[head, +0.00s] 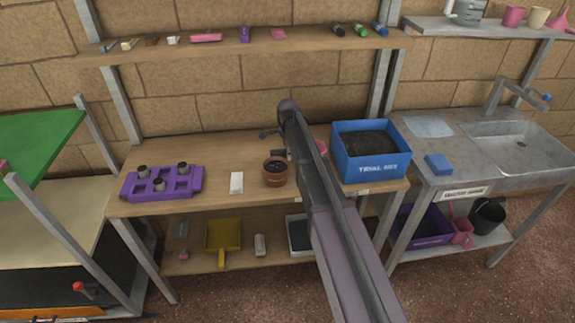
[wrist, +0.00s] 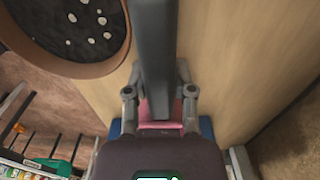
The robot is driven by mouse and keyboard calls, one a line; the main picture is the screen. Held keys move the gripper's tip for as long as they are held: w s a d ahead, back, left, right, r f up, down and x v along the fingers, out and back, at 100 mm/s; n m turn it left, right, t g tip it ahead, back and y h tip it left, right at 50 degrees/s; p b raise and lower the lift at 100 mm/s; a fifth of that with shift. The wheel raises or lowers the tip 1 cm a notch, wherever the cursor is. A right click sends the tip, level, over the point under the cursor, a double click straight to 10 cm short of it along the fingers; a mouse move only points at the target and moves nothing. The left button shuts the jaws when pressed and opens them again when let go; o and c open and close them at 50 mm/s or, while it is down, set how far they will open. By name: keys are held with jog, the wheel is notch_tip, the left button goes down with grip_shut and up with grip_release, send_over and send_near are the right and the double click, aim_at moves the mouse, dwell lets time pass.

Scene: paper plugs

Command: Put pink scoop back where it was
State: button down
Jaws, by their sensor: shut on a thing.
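My gripper (wrist: 161,70) is shut on the pink scoop. In the wrist view a dark grey bar, which looks like its handle, runs up between the fingers, and a pink part (wrist: 160,127) shows below them. In the head view my gripper (head: 272,134) is over the back of the wooden bench, behind the plant pot. A bit of pink (head: 321,147) shows there beside my arm, by the blue box; my arm hides most of that spot. I cannot tell whether the scoop touches the bench.
The brown soil pot (head: 275,181) stands close by, also large in the wrist view (wrist: 100,69). The blue soil box (head: 372,169) is on the right. A white block (head: 236,183) and a purple tray (head: 134,188) are on the left. A shelf (head: 260,44) runs above the bench.

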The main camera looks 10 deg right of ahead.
jog(key=shift+f, duration=0.1)
dwell(0.3)
jog(key=shift+f+b, duration=1.8)
jog(key=shift+b, duration=0.05)
jog(key=shift+c, duration=2.3)
grip_release()
jog(key=shift+r, duration=0.15)
notch_tip(320, 180, up, 12)
jog(key=p, duration=1.2)
jog(key=shift+s, duration=0.1)
